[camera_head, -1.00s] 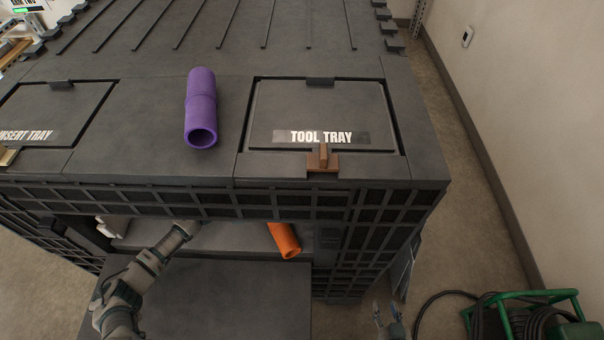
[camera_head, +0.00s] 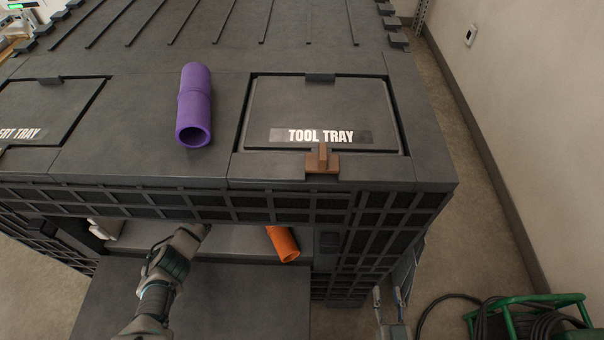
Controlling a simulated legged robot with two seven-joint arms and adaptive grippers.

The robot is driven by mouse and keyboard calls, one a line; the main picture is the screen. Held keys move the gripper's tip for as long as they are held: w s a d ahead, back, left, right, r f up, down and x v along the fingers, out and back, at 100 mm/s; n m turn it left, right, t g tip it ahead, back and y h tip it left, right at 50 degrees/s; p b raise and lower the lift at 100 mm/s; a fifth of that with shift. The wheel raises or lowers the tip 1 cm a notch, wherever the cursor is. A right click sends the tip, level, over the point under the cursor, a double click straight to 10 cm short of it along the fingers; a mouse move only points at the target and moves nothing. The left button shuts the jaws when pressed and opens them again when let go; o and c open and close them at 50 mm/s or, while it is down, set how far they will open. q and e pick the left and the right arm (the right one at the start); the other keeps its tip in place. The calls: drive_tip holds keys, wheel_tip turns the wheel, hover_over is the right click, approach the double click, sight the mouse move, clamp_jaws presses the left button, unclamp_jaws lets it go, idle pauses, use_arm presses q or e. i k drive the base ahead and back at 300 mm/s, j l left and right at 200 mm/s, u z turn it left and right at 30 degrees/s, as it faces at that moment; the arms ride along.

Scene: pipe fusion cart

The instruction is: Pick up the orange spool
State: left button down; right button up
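The orange spool (camera_head: 284,244) is a hollow tube lying on the shelf (camera_head: 235,240) under the cart top. Its near end sticks out toward me and its far end is hidden under the top's edge. My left arm reaches in from the lower left, to the left of the spool. Its gripper is hidden under the cart's edge, so its fingers cannot be seen. My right gripper (camera_head: 390,304) is low at the right, outside the cart's right side. Its two fingers point up and stand apart with nothing between them.
A purple tube (camera_head: 194,106) lies on the cart top, left of the tool tray lid (camera_head: 318,112) with its brown handle (camera_head: 322,162). The overhanging cart edge (camera_head: 240,205) covers the shelf. A green frame with black hose (camera_head: 530,318) stands on the floor at right.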

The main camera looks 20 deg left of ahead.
sight(288, 250)
drive_tip(key=k, duration=1.5)
